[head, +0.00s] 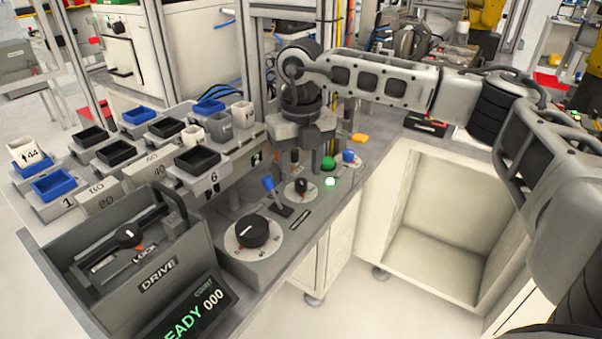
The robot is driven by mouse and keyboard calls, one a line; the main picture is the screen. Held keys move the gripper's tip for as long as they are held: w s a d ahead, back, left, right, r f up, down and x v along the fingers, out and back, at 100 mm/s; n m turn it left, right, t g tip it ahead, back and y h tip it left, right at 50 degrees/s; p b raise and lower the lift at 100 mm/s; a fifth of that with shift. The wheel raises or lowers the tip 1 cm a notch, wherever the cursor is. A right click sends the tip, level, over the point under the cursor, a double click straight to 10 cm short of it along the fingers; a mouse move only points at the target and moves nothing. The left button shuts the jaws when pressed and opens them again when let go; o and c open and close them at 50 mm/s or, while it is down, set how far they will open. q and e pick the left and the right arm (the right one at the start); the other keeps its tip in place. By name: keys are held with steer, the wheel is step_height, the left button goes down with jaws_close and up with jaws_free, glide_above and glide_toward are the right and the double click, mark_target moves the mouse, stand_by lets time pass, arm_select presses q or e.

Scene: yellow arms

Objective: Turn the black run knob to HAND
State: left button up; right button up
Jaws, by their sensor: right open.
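A small black knob (300,185) stands on a round white dial with a red mark, on the grey control panel (262,272). A larger black knob (253,232) with a white line sits on a bigger dial nearer to me. The labels around both dials are too small to read, so I cannot tell for sure which is the run knob. My right gripper (300,168) points down just above the small knob, open with nothing seen between its fingers. Whether its fingertips touch the knob I cannot tell. My left gripper is out of view.
A blue-tipped lever (274,194) stands left of the small dial. Green buttons (329,163) and a blue-topped control (348,156) are close on the right. A grey DRIVE box (130,265) with a LOCK knob and a rack of blue and black trays (150,160) lie left.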

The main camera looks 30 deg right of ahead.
mark_target(301, 185)
steer(key=shift+f, duration=1.35)
jaws_close()
